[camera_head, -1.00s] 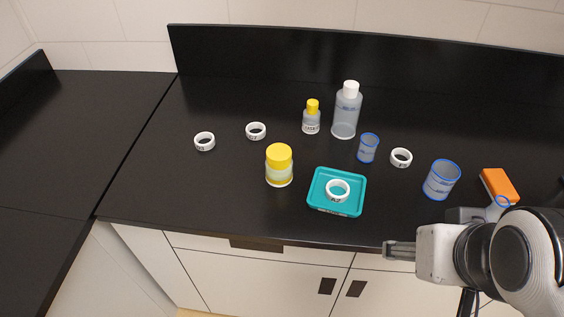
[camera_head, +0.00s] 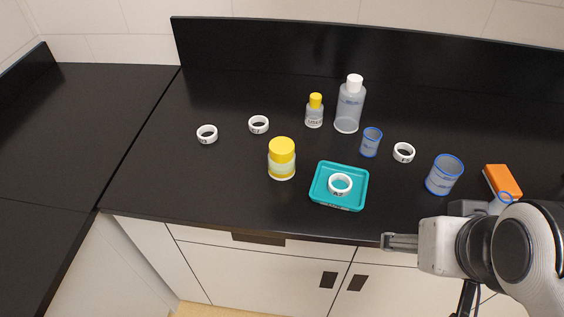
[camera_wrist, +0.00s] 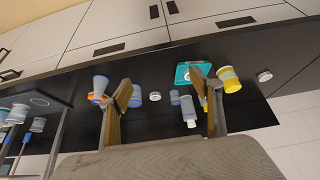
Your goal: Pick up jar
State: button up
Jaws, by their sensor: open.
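The jar with a yellow lid (camera_head: 282,158) stands upright on the black counter, left of the teal tray. It also shows in the wrist view (camera_wrist: 229,79), beyond the right finger. My gripper (camera_head: 400,242) is at the counter's front edge, to the right of the jar and well apart from it. In the wrist view my gripper (camera_wrist: 166,105) has its two fingers spread wide, with nothing held between them.
A teal tray (camera_head: 322,195) holding a white ring (camera_head: 340,184) lies right of the jar. Behind stand a small yellow-capped bottle (camera_head: 315,112) and a taller white-capped bottle (camera_head: 350,105). Blue-rimmed beakers (camera_head: 443,175) stand right.

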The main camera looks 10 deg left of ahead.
aim_at(288, 154)
jog(key=w+a+f+n+t, duration=0.2)
jog(key=w, duration=0.9)
jog(key=w+a+f+n+t, duration=0.1)
jog(key=w+n+t, duration=0.1)
jog(key=w, duration=0.8)
jog(key=w+a+f+n+y, duration=0.1)
jog(key=a+f+y, duration=0.1)
jog(key=a, duration=0.3)
jog(key=w+a+f+n+y, duration=0.1)
jog(key=a+f+n+y, duration=0.1)
jog(key=a+y, duration=0.2)
jog(key=w+a+f+n+y, duration=0.1)
jog(key=a+f+y, duration=0.2)
jog(key=a, duration=0.4)
jog(key=shift+a+n, duration=0.25)
jog(key=shift+n, duration=0.15)
jog(key=shift+s+a+y, duration=0.15)
jog(key=shift+a+y, duration=0.15)
jog(key=shift+a, duration=0.15)
jog(key=shift+x, duration=1.3)
jog(key=shift+f, duration=0.1)
